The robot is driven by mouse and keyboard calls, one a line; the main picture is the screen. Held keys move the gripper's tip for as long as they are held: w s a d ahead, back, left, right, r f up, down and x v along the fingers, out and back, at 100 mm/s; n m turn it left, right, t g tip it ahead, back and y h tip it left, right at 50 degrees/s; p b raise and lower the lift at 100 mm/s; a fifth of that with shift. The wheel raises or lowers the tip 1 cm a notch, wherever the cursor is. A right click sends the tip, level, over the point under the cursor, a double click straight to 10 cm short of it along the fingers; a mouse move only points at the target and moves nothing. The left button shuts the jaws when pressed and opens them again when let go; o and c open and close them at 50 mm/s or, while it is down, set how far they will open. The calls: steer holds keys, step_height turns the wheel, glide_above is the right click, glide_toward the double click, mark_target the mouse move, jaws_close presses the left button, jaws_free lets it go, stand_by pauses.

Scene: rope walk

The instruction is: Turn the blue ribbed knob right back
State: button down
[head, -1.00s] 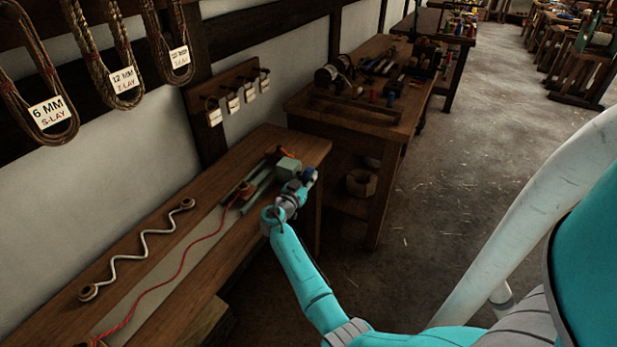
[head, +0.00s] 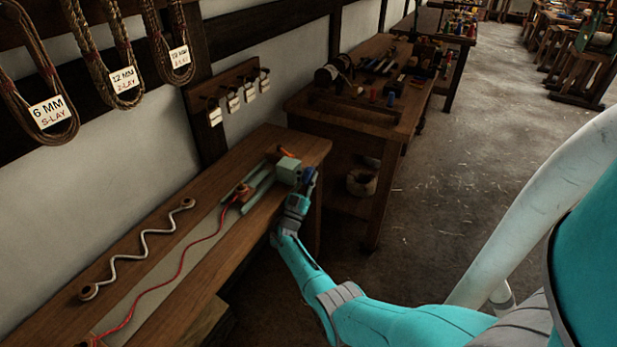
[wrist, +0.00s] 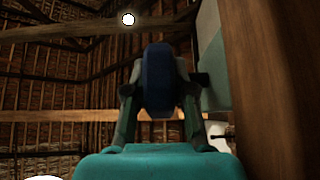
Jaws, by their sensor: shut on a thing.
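The blue knob (wrist: 158,80) is dark blue and stands upright between my two fingers in the wrist view. My gripper (wrist: 158,100) is shut on it, one finger on each side. The ribs cannot be made out. In the head view the knob (head: 309,175) shows small and dark blue at the right side of a pale green box (head: 288,171) near the far end of the long bench. My gripper (head: 304,190) reaches it from the front right and partly hides it.
The long wooden bench (head: 130,239) carries a red cord (head: 184,262), a zigzag pale rod (head: 142,240) and a small sliding block on green rails. A second table (head: 350,118) with tools stands behind. The floor (head: 450,200) to the right is clear.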

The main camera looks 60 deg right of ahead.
steer(key=shift+h, duration=0.7)
stand_by(0.6)
steer(key=c, duration=1.2)
jaws_free()
steer(key=shift+c, duration=0.2)
steer(key=shift+a+f, duration=0.35)
steer(key=shift+f, duration=0.05)
steer(key=shift+a+f, duration=0.1)
steer(key=shift+a, duration=0.35)
steer(key=s+a, duration=0.1)
steer(key=a, duration=1)
